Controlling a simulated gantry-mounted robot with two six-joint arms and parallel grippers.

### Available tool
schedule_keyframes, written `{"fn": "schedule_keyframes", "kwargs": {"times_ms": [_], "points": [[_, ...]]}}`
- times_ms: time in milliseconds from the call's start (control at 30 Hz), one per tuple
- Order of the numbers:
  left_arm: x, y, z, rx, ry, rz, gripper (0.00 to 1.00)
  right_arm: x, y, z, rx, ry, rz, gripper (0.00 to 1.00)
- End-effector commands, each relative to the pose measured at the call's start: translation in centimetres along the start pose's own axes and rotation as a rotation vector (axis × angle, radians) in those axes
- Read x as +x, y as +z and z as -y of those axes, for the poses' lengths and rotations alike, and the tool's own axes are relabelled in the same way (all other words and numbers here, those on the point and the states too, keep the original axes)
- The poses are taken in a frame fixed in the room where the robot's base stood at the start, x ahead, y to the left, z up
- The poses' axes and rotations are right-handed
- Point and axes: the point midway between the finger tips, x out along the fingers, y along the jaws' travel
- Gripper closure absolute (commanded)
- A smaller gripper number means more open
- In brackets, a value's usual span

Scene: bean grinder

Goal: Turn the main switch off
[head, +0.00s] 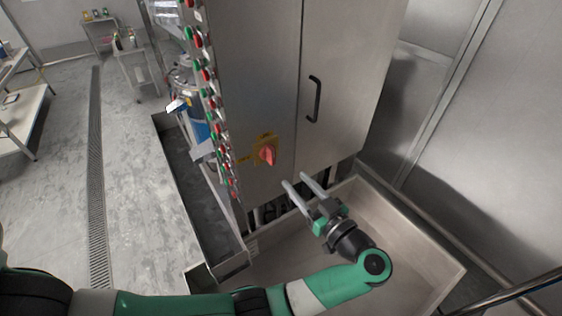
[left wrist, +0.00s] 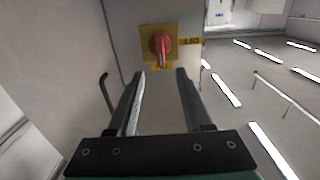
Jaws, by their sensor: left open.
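The main switch (head: 267,154) is a red rotary knob on a yellow plate, on the front of the grey metal cabinet (head: 257,60). In the left wrist view the red knob (left wrist: 160,44) sits on its yellow plate ahead of the fingertips, near the top middle. My left gripper (head: 299,183) is open and empty, below and to the right of the switch, with its fingers pointing toward the cabinet. In the left wrist view the fingers (left wrist: 160,73) stand apart, with a gap between them and the knob. My right gripper is not in view.
A column of red and green buttons (head: 211,100) runs down the cabinet's left edge. A black door handle (head: 314,99) is at the upper right of the switch. A metal tray (head: 420,240) lies below. Side tables (head: 135,70) stand far off at the upper left.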

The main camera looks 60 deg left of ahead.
Motion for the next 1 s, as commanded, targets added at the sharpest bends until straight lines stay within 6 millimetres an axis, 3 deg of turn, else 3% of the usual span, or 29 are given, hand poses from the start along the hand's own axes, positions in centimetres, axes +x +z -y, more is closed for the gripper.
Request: {"fn": "schedule_keyframes", "kwargs": {"times_ms": [500, 867, 1000], "points": [[10.0, -0.1, 0.1, -0.002, -0.002, -0.001, 0.50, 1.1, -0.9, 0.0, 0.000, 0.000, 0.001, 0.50], [11.0, -0.1, 0.0, -0.002, 0.000, -0.001, 0.50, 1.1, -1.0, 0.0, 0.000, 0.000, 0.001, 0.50], [11.0, -0.1, 0.0, -0.002, 0.000, -0.001, 0.72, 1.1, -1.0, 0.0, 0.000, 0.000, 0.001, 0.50]]}}
